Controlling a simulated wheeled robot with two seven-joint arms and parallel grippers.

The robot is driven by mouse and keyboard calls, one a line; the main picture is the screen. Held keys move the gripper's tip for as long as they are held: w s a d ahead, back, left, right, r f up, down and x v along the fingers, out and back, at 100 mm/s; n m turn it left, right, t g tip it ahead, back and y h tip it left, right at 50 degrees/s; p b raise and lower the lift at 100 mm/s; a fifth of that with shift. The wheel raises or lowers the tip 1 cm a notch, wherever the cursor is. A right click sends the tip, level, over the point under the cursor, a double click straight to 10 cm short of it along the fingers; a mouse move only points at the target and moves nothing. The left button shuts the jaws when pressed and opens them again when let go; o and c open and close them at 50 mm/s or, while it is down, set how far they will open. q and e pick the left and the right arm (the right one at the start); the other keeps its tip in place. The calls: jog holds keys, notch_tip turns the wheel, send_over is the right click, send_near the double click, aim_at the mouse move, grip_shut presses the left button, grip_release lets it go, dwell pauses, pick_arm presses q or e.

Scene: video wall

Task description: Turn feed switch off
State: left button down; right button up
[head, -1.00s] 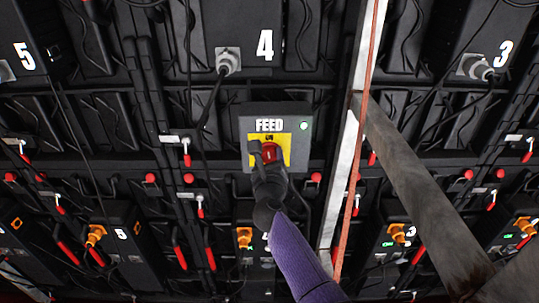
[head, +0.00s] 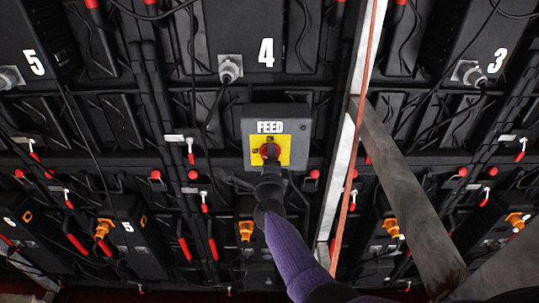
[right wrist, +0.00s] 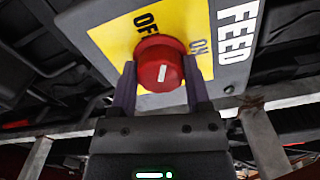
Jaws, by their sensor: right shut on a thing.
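The grey feed box (head: 303,160) hangs in the middle of the head view, marked FEED. On its yellow plate (head: 285,143) is a red round switch knob (head: 270,150). The small round lamp (head: 303,127) at the box's upper right is dark. In the right wrist view the knob (right wrist: 160,65) sits between the two fingers of my right gripper (right wrist: 160,85), which is shut on it. The knob's white mark points up in that view, roughly towards the OFF label (right wrist: 147,23); the ON label (right wrist: 197,46) is to the right. My left gripper is not in view.
Black panels with numbers, cables and red-handled levers (head: 190,155) fill the wall around the box. A pale upright post (head: 352,130) stands just right of the box, with a slanted grey brace (head: 410,200) running down right from it.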

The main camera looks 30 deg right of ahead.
jog(key=n+p, duration=0.1)
jog(key=n, duration=0.4)
jog(key=shift+f, duration=0.15)
jog(key=shift+n, duration=0.3)
dwell(0.4)
jog(key=o, duration=1.3)
jog(key=p+v, duration=0.6)
jog(key=v, duration=0.4)
